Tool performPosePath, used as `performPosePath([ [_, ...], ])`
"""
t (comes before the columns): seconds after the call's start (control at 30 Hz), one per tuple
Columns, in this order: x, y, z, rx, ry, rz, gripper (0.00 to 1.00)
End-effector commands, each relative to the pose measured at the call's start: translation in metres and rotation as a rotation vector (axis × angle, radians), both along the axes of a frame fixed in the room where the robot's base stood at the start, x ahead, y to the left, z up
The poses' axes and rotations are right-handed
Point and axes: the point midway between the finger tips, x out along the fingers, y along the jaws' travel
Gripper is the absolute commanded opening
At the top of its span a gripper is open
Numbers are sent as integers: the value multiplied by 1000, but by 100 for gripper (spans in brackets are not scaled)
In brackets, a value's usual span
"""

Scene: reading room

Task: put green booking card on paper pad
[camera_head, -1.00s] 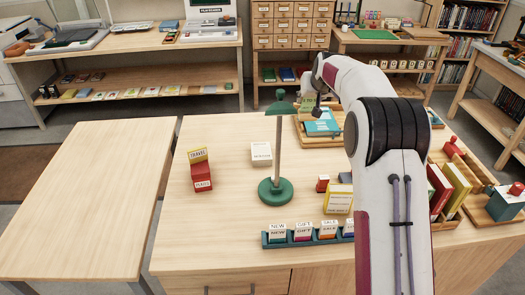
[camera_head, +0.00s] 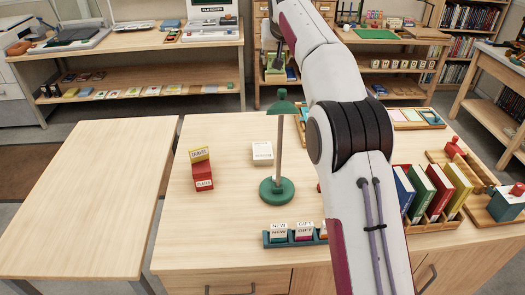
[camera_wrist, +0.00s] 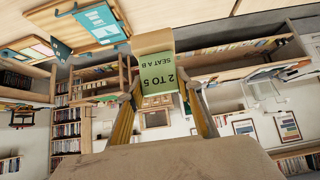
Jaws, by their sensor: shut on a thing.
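The green booking card (camera_wrist: 158,76) shows in the wrist view, printed "2 TO 5 SEAT A B", which reads upside down there. My gripper (camera_wrist: 162,94) is shut on it, with a finger on either side. In the head view my gripper (camera_head: 273,42) is raised beyond the far edge of the table, partly hidden by my arm; the card is hard to make out there. A small white block with a printed label (camera_head: 262,152), which looks like the paper pad, lies flat on the table behind the green lamp, well below and nearer than my gripper.
The green lamp (camera_head: 277,190) stands close to the white pad. A red labelled block (camera_head: 202,176) is at left. A row of label cards (camera_head: 292,236) stands in front. Books (camera_head: 430,190) stand at right. Trays lie at the back, partly behind my arm. The left tabletop (camera_head: 85,200) is bare.

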Motion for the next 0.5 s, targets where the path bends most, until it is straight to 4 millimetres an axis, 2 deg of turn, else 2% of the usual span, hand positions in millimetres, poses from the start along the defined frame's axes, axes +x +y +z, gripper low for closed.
performPosePath([
  [0.2,-8,17,18,2,-19,-17,0],
  [0.5,1,18,-13,-1,3,-75,0],
])
